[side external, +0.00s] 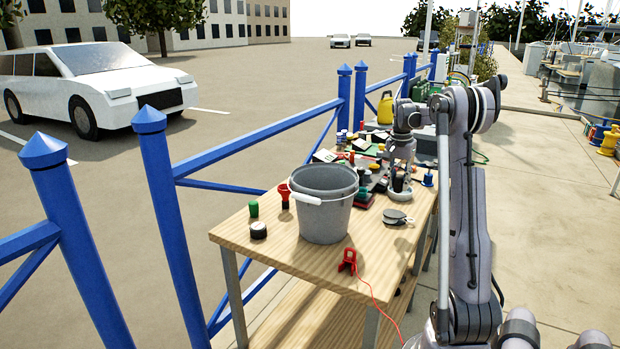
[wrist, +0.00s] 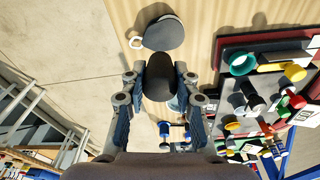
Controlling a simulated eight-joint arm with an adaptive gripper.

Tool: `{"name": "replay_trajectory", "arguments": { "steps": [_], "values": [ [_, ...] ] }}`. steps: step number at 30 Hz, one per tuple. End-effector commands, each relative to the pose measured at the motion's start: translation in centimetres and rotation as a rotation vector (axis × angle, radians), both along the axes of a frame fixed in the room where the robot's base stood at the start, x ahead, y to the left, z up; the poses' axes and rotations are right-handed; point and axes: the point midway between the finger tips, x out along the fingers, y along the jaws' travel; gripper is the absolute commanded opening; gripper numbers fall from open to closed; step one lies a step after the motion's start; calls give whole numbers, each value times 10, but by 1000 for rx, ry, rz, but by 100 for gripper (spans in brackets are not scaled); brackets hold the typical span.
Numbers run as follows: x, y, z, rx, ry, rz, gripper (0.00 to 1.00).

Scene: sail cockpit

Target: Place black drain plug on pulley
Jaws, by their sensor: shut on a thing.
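My gripper (side external: 399,178) is above the right part of the wooden table, pointing down. In the wrist view, its fingers (wrist: 161,82) are closed on both sides of a dark rounded piece, the black drain plug (wrist: 160,72). The plug also shows as a dark shape under the gripper in the side view (side external: 398,185). The pulley (wrist: 165,33), dark and flat with a pale ring at one end, lies on the table just beyond the plug in the wrist view. In the side view the pulley (side external: 396,216) lies below and slightly in front of my gripper, apart from the plug.
A large grey bucket (side external: 325,225) stands left of the gripper. A red clamp (side external: 348,261) with a cord lies near the front edge. A tray area with coloured parts (wrist: 265,90) is on the right in the wrist view. Bare wood surrounds the pulley.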

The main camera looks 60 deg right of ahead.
Motion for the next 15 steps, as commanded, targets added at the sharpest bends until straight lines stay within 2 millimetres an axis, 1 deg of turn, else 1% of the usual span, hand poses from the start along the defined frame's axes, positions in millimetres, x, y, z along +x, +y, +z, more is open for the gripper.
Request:
{"name": "replay_trajectory", "arguments": {
  "steps": [1,4,9,15],
  "values": [
    [0,-5,-1,0,0,0,3],
    [0,-9,-9,0,0,0,3],
    [0,-9,-34,0,0,1,3],
    [0,-9,-51,0,0,1,3]
  ]
}}
